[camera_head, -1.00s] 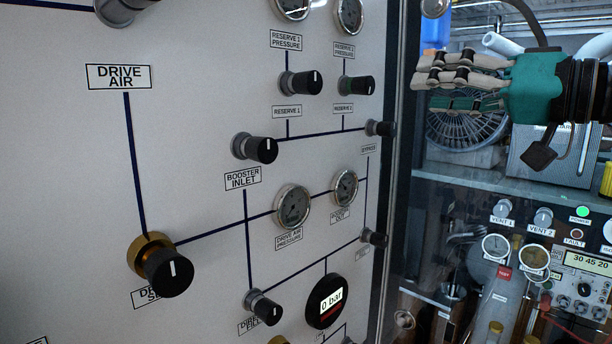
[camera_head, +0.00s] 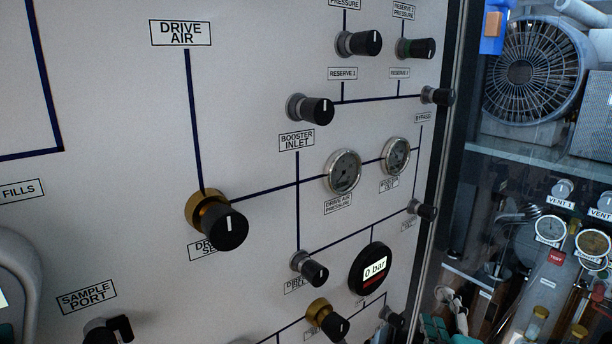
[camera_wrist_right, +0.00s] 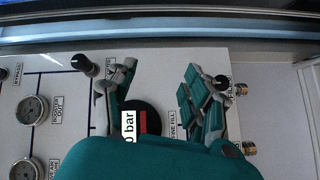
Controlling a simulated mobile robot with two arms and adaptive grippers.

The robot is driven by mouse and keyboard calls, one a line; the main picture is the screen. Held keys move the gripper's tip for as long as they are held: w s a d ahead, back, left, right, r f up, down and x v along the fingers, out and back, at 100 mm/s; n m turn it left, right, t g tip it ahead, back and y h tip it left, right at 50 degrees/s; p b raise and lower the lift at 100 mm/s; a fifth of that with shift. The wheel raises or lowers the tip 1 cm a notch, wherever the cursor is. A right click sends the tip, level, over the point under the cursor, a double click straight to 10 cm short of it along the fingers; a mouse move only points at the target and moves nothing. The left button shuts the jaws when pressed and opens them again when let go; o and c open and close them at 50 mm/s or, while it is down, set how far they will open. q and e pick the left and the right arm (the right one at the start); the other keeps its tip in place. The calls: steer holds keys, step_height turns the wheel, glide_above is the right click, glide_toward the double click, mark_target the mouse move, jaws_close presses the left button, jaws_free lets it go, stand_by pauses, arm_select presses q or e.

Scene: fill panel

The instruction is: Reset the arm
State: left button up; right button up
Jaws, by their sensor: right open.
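My right gripper (camera_head: 440,327) shows at the bottom edge of the head view, with teal and pale grey finger parts; most of it is cut off. In the right wrist view the right gripper (camera_wrist_right: 150,75) has its fingers spread apart and nothing between them, in front of the white panel (camera_wrist_right: 70,130). The round black 0 bar display (camera_wrist_right: 128,124) is partly hidden behind the teal palm there. It also shows whole in the head view (camera_head: 375,267). My left gripper is not in view.
The panel carries black knobs, such as the drive air knob (camera_head: 226,230), and round gauges (camera_head: 342,170). A small black knob (camera_wrist_right: 82,64) appears beside the left finger in the wrist view. Right of the panel edge, shelves hold a fan (camera_head: 532,72) and instruments.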

steer(key=s+f+m+g, duration=0.3)
steer(key=s+f+g, duration=0.15)
steer(key=f, duration=0.35)
steer(key=s+f+m+g, duration=0.3)
steer(key=s+f, duration=0.3)
steer(key=f, duration=0.2)
steer(key=s+a+f+m+g+y, duration=0.1)
steer(key=s+a+f+m+g, duration=0.15)
steer(key=s+f, duration=0.4)
steer(key=s+a+f+m+g+y, duration=0.1)
steer(key=s+f+m+g, duration=0.25)
steer(key=s, duration=0.65)
step_height(320, 180, down, 24)
steer(key=n+g, duration=0.1)
steer(key=g, duration=0.1)
steer(key=s+d+f+b, duration=0.1)
steer(key=s+d+f, duration=0.2)
steer(key=s+f, duration=1.4)
step_height(320, 180, down, 2)
steer(key=shift+s+f+g, duration=0.1)
steer(key=shift+s+g, duration=0.2)
steer(key=shift+g, duration=0.15)
